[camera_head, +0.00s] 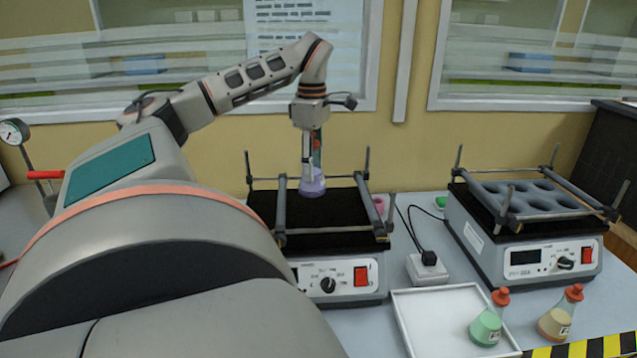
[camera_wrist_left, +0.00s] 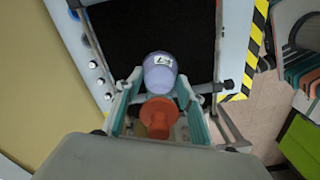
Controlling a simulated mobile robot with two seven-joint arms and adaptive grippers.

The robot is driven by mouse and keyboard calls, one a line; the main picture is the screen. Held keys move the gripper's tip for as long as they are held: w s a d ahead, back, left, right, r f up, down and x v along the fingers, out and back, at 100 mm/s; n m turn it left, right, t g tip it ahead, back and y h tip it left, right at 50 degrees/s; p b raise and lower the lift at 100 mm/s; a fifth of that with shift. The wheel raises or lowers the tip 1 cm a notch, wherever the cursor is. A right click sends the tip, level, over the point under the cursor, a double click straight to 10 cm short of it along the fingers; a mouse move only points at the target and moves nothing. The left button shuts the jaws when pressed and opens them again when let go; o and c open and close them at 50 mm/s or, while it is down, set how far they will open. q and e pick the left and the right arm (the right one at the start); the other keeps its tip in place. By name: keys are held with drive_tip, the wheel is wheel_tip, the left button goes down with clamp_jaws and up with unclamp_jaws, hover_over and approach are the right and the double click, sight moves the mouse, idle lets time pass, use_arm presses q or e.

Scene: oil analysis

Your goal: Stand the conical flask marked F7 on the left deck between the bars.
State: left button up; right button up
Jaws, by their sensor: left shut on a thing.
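My left gripper (camera_head: 312,170) is shut on a conical flask (camera_head: 312,187) with lilac contents, held upright over the back half of the left deck (camera_head: 330,212). In the left wrist view the flask (camera_wrist_left: 160,72) shows a white label, too small to read, and an orange stopper (camera_wrist_left: 158,115) between the fingers (camera_wrist_left: 152,100). The deck is black and otherwise bare, with grey bars such as the left bar (camera_head: 281,208) and right bar (camera_head: 364,208) around it. The flask is between these bars; I cannot tell whether its base touches the deck. My right gripper is out of view.
A second shaker (camera_head: 525,215) with a tray of round wells stands at the right. A white tray (camera_head: 415,325) at the front has a green flask (camera_head: 487,326) at its right side; a yellowish flask (camera_head: 556,323) stands beside it. A white power adapter (camera_head: 427,270) lies between the shakers.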

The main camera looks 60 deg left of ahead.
sight(313, 189)
use_arm(q)
wheel_tip(313, 189, down, 3)
drive_tip(key=shift+b, duration=0.55)
wheel_tip(313, 189, down, 4)
drive_tip(key=shift+r+b, duration=0.2)
drive_tip(key=shift+b, duration=0.65)
drive_tip(key=shift+f, duration=0.15)
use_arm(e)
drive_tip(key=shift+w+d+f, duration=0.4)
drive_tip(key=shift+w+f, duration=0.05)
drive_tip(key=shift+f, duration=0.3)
use_arm(q)
drive_tip(key=o, duration=1.3)
